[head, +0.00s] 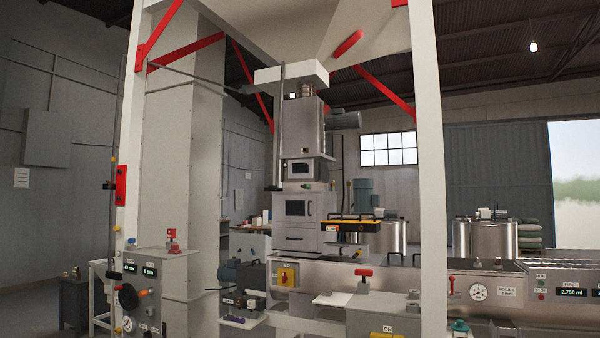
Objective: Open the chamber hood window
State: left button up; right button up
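I cannot tell for certain which part is the chamber hood window. A tall grey metal unit (303,125) stands in the middle of the head view under a white top plate (291,74). A small dark window (301,169) sits low on this unit. Below it is a grey cabinet (306,236) with a second dark window (297,208) in its front, which looks shut. A handle shows beside that window. Neither of my grippers is in view, so their positions relative to these things are hidden.
White frame posts (434,180) stand in front of the unit on both sides. A control panel (157,295) with knobs is at lower left. A steel bench (400,275) with a red-handled valve (363,276) and gauge (477,292) crosses the lower right. Steel tanks (486,240) stand behind.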

aim_at(298, 168)
jog(key=i, duration=3.65)
jog(key=j+u, duration=0.05)
jog(key=j, duration=0.1)
